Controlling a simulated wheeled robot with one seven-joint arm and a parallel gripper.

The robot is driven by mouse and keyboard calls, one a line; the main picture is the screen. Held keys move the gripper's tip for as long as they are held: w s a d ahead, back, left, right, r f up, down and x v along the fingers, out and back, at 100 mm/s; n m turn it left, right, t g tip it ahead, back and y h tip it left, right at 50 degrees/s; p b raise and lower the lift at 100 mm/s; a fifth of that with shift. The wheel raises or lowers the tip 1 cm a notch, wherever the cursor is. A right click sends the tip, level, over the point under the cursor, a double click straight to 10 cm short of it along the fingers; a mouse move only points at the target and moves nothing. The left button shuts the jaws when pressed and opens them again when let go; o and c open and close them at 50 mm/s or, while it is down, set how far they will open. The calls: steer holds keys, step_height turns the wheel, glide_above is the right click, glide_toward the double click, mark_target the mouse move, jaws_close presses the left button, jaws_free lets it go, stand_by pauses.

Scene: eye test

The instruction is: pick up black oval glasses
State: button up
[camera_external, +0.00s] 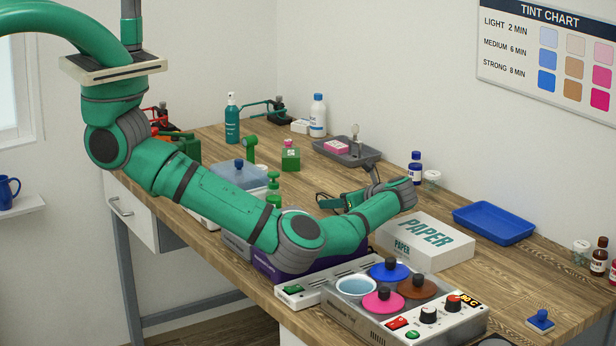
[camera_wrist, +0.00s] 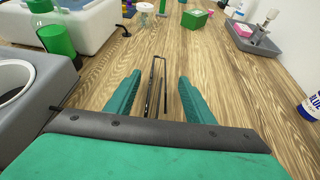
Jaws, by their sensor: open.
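My gripper (camera_wrist: 160,80) is open in the wrist view, its two green fingers pointing away over the wooden table. A thin, dark, narrow object (camera_wrist: 152,92), which looks like glasses seen edge-on, lies between the fingers with a gap to each side. Its lens shape cannot be made out, and its near end is hidden by my gripper's dark front edge. In the external view my gripper (camera_external: 340,202) is low over the table behind my forearm. Dark thin lines show by its fingertips (camera_external: 322,200), too small to tell apart clearly.
A white PAPER box (camera_external: 425,250) and a tint warmer with colored lids (camera_external: 385,305) stand near my arm. A green bottle (camera_wrist: 57,38) and a white tub (camera_wrist: 92,25) are at left. A grey tray (camera_wrist: 255,40) and a blue-labelled bottle (camera_wrist: 310,105) are at right.

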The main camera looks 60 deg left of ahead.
steer(key=shift+a+f, duration=0.25)
steer(key=shift+a, duration=0.45)
steer(key=shift+s, duration=0.15)
steer(key=c, duration=1)
steer(key=shift+c, duration=0.5)
